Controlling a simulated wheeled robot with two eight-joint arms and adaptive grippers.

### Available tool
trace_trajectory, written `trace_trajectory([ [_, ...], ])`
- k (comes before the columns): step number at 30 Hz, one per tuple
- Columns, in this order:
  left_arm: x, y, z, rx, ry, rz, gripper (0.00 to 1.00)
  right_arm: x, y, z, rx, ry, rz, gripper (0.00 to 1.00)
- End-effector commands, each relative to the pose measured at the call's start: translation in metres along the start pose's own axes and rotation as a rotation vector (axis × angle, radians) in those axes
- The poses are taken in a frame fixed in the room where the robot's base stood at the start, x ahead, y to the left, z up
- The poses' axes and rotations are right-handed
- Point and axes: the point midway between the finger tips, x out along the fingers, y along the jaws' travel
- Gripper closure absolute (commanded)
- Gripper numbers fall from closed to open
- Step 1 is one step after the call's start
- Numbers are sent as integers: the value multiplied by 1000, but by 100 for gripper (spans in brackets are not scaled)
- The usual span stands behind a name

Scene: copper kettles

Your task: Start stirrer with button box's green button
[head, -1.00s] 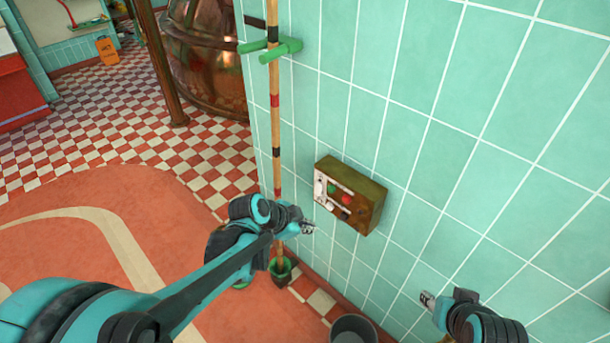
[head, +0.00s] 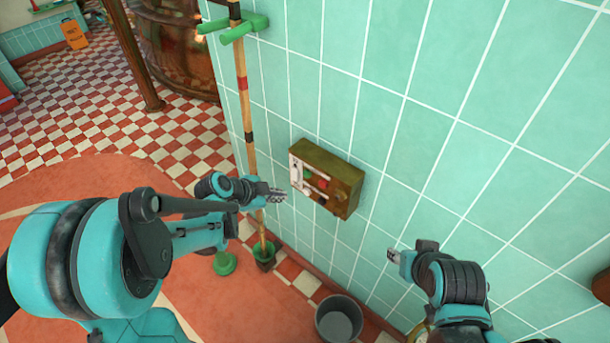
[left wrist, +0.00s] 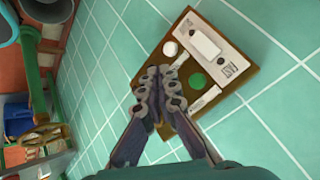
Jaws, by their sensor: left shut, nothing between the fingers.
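The button box (head: 335,172) is a brown box fixed to the teal tiled wall, with a pale front plate. In the head view it shows a green button (head: 307,174) and a red one (head: 322,184). The left wrist view shows the green button (left wrist: 197,82) just right of the fingertips, with a white knob (left wrist: 170,49) above. My left gripper (head: 280,195) is shut and empty, in front of the box, a little left of it and lower; I cannot tell whether it touches. My right gripper (head: 392,255) is lower right of the box; its fingers are too small to judge.
A long striped pole (head: 245,110) stands by the wall, left of the box, held by a green bracket (head: 237,27). A grey bucket (head: 338,318) stands on the floor below. A copper kettle (head: 180,45) is at the back left. The wall right of the box is clear.

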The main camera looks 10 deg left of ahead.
Motion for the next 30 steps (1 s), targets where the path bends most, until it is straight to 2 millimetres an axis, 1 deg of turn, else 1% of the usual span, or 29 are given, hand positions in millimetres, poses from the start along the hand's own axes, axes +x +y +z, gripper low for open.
trace_trajectory([
  [9, 32, -23, -24, 3, 1, 1, 100, 0, 0, 0, 0, 0, 0, 60],
  [15, 46, -32, -33, 2, 0, 1, 100, 2, 0, 1, 0, 0, 0, 60],
  [21, 50, -36, -37, 1, 0, -1, 100, 2, 0, 1, 0, 0, 0, 60],
  [30, 50, -36, -37, 1, 0, 0, 100, 2, 0, 1, 0, 0, 0, 60],
])
